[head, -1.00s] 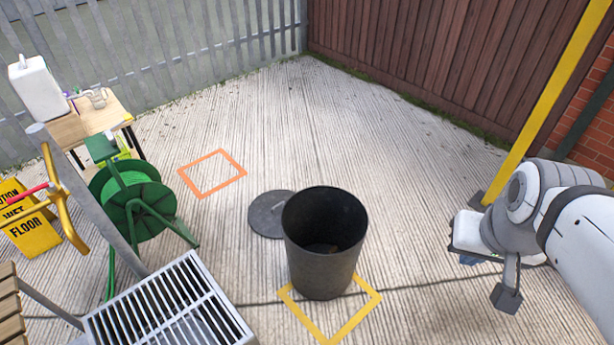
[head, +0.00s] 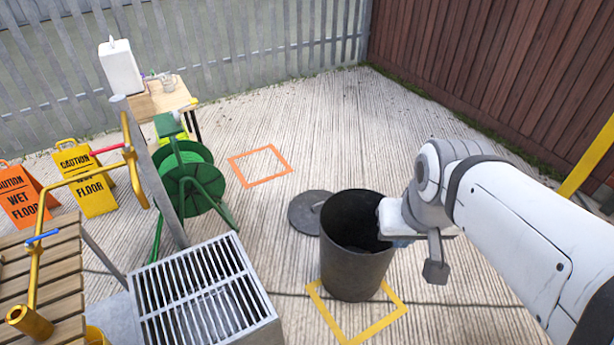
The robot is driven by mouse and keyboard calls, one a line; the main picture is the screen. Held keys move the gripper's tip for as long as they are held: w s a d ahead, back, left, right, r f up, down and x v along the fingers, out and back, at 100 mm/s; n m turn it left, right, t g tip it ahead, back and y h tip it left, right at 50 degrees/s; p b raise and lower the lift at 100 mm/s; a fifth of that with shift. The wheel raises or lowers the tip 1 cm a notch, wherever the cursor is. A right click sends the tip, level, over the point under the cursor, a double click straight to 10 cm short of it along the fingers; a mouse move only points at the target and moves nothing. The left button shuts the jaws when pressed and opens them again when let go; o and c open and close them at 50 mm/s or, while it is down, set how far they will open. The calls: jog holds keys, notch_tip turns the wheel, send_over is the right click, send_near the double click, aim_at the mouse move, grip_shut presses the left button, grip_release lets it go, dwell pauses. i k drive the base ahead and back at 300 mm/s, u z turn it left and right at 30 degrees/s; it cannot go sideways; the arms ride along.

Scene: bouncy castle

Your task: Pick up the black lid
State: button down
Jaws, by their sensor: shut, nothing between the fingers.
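The black lid (head: 304,212) is a dark round disc with a handle on top. It lies flat on the concrete just left of and behind the black bin (head: 352,268), which hides part of its right edge. The bin is open at the top and stands upright at the back of a yellow square outline on the ground. My gripper (head: 398,238) is at the end of the white and grey arm, at the bin's right rim in the picture and apart from the lid. Its fingers are mostly hidden by the wrist. It is shut and empty.
A green hose reel (head: 190,180), a metal grate (head: 205,295) and a wooden slatted bench (head: 45,280) crowd the left. A small table (head: 165,100) stands by the fence. An orange square outline (head: 260,166) lies on clear concrete behind the lid.

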aim_at(303, 212)
jog(key=u, duration=0.05)
jog(key=i, duration=1)
jog(key=u, duration=0.1)
jog(key=k, duration=1.7)
jog(key=z, duration=1.05)
jog(key=i, duration=2.95)
jog(key=z, duration=0.05)
